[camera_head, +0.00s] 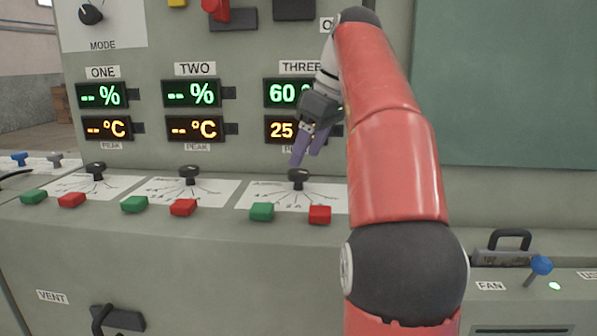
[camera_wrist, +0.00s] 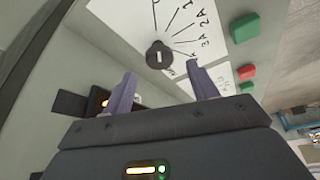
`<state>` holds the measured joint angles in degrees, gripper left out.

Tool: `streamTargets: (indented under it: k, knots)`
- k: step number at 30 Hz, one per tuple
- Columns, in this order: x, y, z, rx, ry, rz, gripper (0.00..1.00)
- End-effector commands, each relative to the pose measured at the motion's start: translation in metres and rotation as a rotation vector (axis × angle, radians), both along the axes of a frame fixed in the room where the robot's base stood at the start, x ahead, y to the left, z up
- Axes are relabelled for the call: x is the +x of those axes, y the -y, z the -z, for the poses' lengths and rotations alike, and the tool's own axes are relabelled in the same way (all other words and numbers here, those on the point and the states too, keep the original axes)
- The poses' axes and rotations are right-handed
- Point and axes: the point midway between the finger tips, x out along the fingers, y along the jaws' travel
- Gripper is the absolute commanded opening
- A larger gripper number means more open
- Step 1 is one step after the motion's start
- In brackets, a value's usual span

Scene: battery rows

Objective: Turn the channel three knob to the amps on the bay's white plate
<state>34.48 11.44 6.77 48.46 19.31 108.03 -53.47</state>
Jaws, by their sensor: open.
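The channel three knob (camera_head: 298,175) is a small black knob on a white dial plate (camera_head: 262,193) below the THREE displays. In the wrist view the knob (camera_wrist: 159,55) stands just beyond my fingertips, with a light mark on its top. Printed lines fan out from it to amp labels, some reading like 2A and 3A. My gripper (camera_head: 307,150) is open, its purple fingers just above and behind the knob. In the wrist view my gripper (camera_wrist: 163,86) has its fingers wide apart with nothing between them. I cannot identify the bay's white plate with its amps figure in either view.
A green button (camera_head: 262,212) and a red button (camera_head: 320,214) sit in front of the knob. Similar knobs for channel two (camera_head: 189,174) and channel one (camera_head: 96,171) stand to the left. The THREE percent display (camera_head: 281,93) is lit and partly covered by my arm.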

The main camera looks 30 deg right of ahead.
Motion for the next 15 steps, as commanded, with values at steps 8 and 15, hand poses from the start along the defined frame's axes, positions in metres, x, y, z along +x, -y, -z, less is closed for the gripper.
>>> streamTargets:
  k: [8, 15]
  knots:
    - [0.011, -0.008, 0.035, 0.0, 0.0, 0.0, 0.59]
    - [0.013, -0.009, 0.037, -0.001, 0.0, 0.0, 0.59]
